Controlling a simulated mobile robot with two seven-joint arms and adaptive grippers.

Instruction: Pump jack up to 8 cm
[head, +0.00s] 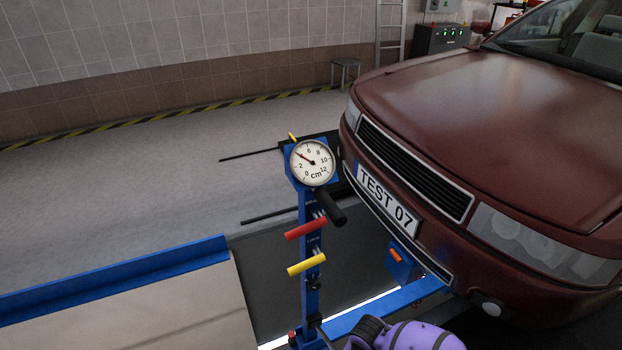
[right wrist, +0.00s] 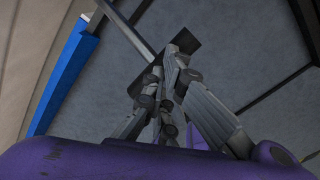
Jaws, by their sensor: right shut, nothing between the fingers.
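The jack's upright blue column (head: 311,240) stands in front of the red car. At its top is a round gauge (head: 312,162) marked in cm; its red needle points up-left, at about 4, between the 2 and the 6. A black-gripped handle (head: 330,208) sticks out just below the gauge. Below it are a red lever (head: 305,229) and a yellow lever (head: 306,263). My right gripper (right wrist: 178,62) is shut and empty in the right wrist view, over dark floor. In the head view only my purple right arm shows, low beside the column's foot. My left gripper is out of view.
The red car (head: 470,110) with plate TEST 07 (head: 387,200) fills the right side. A blue beam (head: 385,306) runs under its bumper. A blue-edged ramp (head: 120,272) lies at left. Open floor (head: 150,170) lies behind, left of the jack.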

